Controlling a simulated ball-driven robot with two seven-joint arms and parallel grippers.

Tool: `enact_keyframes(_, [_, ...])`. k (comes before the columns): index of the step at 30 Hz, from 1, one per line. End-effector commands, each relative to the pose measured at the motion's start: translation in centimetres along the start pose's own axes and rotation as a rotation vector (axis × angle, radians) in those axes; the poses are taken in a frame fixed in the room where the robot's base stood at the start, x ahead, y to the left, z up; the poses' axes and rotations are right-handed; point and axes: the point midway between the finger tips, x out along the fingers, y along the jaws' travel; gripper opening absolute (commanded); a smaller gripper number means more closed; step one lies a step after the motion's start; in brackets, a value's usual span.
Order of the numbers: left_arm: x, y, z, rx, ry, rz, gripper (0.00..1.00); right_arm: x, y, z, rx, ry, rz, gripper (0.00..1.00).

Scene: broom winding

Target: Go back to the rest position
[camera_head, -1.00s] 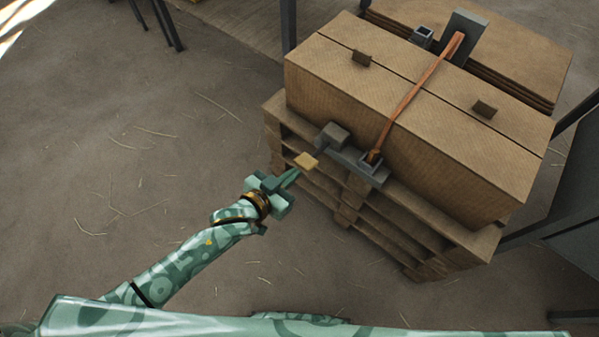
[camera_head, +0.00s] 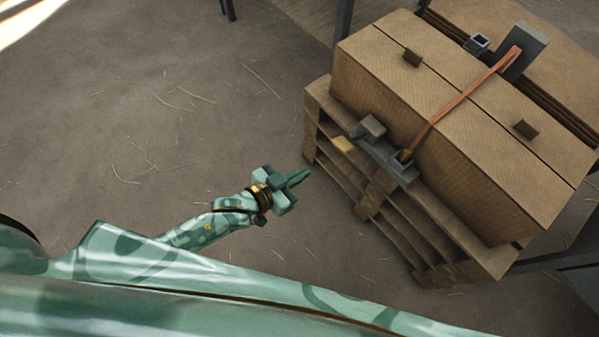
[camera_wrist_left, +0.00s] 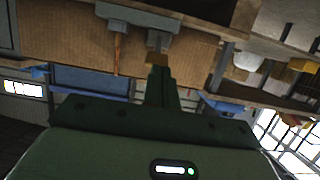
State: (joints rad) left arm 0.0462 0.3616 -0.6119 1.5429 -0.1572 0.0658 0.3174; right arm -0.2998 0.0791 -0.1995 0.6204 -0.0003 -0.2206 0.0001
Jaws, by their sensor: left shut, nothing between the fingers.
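My left gripper (camera_head: 303,175) is shut and empty. It hangs over the bare floor to the left of the pallet, clear of it. Its shut fingers also show in the left wrist view (camera_wrist_left: 161,90). The gripper is apart from this handle. An orange strap (camera_head: 455,100) runs from the device over the large cardboard box (camera_head: 480,130) to a grey plate (camera_head: 524,50) on the far side. My right gripper is not in view.
The box stands on a wooden pallet (camera_head: 345,177). Dark posts stand behind the pallet. The floor (camera_head: 150,110) left of the pallet is open, with scattered straw.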

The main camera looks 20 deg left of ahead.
Motion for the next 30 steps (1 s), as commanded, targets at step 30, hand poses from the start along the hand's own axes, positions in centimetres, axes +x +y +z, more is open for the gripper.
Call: enact_keyframes(30, [-24.6,1.7,29.1,-0.058,-0.993,-0.205,0.00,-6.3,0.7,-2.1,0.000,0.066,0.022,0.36])
